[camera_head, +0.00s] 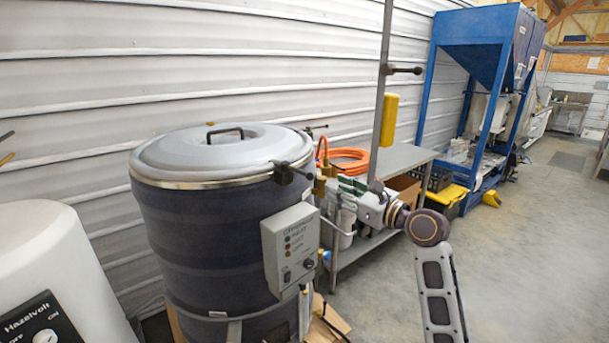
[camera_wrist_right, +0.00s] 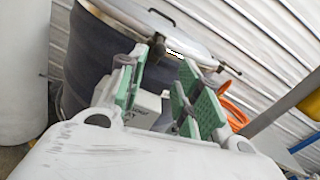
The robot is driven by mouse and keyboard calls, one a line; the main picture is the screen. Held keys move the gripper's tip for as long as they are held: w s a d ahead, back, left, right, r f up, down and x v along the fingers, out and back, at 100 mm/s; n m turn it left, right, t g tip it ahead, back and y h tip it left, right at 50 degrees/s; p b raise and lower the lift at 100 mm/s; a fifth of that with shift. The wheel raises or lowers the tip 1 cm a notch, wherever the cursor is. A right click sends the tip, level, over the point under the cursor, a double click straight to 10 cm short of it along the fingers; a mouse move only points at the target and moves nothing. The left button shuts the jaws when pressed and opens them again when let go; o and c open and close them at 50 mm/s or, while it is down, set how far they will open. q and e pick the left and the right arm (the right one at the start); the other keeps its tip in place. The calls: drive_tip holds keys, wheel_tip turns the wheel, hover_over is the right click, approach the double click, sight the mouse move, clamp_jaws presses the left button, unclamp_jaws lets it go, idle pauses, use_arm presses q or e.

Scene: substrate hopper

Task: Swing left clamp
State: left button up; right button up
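A dark drum (camera_head: 205,245) stands at left centre with a grey round lid (camera_head: 215,152). A black clamp (camera_head: 293,172) sits at the lid's front right rim. A second clamp (camera_head: 316,128) sits at the rear right rim. I cannot tell which is called left. My right gripper (camera_head: 348,187) is to the right of the drum, apart from both clamps. In the wrist view its green-padded fingers (camera_wrist_right: 160,88) are spread and empty, pointing toward the drum. The front clamp (camera_wrist_right: 155,48) shows beyond them, near the left finger. My left gripper is not clearly seen.
A grey control box (camera_head: 291,247) hangs on the drum's front right. A white Hazelvolt unit (camera_head: 55,260) is at lower left. A metal table (camera_head: 400,160) with an orange hose (camera_head: 345,160) stands behind my right gripper. A blue hopper (camera_head: 478,50) is further back. Floor is clear at right.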

sight(304, 174)
drive_tip(key=shift+p+x, duration=0.95)
drive_tip(key=shift+x, duration=5.9)
clamp_jaws()
drive_tip(key=shift+a+f, duration=0.1)
